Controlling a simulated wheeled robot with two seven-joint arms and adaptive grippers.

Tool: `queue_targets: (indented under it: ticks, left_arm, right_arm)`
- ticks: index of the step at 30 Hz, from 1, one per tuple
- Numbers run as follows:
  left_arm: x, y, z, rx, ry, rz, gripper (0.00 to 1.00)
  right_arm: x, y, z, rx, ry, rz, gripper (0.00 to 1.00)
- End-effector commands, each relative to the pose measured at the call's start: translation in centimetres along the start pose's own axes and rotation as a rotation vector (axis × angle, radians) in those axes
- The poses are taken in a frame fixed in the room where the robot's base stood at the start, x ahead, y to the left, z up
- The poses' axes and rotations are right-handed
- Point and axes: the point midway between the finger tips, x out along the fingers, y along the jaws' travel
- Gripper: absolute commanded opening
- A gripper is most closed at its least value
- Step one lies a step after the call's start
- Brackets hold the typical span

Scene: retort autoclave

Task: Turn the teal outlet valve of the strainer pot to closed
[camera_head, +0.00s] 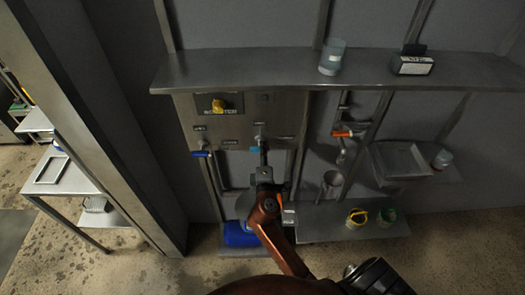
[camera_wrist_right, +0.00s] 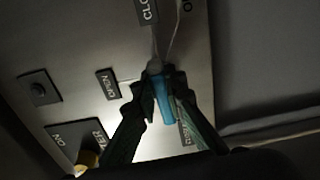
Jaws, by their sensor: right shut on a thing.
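The teal outlet valve handle (camera_head: 254,149) is on the steel panel (camera_head: 230,130), below the shelf. In the right wrist view the teal handle (camera_wrist_right: 163,100) hangs from its pivot and points down the picture. My right gripper (camera_head: 263,160) is at the handle, and in the wrist view its two dark fingers (camera_wrist_right: 161,92) are shut on it from both sides. An OPEN label (camera_wrist_right: 107,84) is left of the handle, and a partly cut-off CLO label (camera_wrist_right: 147,10) is above it. A label by the right finger is partly hidden. I cannot pick out the strainer pot surely. My left gripper is not in view.
A blue-handled valve (camera_head: 201,154) is left on the same panel, below a yellow knob (camera_head: 218,106). An orange-handled valve (camera_head: 342,133) is to the right. The shelf (camera_head: 265,68) above carries a cup (camera_head: 332,57). A blue container (camera_head: 240,234) stands below.

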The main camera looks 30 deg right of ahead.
Motion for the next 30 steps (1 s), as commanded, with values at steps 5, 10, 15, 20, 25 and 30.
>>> queue_targets:
  ticks: [5, 10, 15, 20, 25, 30]
  left_arm:
    - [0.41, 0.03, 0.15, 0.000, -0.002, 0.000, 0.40]
    - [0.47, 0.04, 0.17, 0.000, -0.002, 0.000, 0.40]
    - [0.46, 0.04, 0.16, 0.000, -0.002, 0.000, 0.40]
    - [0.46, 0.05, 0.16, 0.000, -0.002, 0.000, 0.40]
    - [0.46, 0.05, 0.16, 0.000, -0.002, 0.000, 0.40]
    - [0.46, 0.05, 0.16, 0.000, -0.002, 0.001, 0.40]
  right_arm:
    - [-0.01, -0.30, 0.02, 0.045, -0.001, -0.004, 0.00]
    - [-0.01, -0.27, 0.04, 0.060, -0.001, -0.004, 0.00]
    - [-0.01, -0.26, 0.03, 0.062, -0.001, -0.004, 0.00]
    - [-0.01, -0.26, 0.03, 0.062, -0.001, -0.004, 0.00]
    - [-0.01, -0.23, 0.02, 0.061, -0.001, -0.004, 0.22]
    - [0.00, -0.16, 0.01, 0.060, 0.000, -0.002, 0.29]
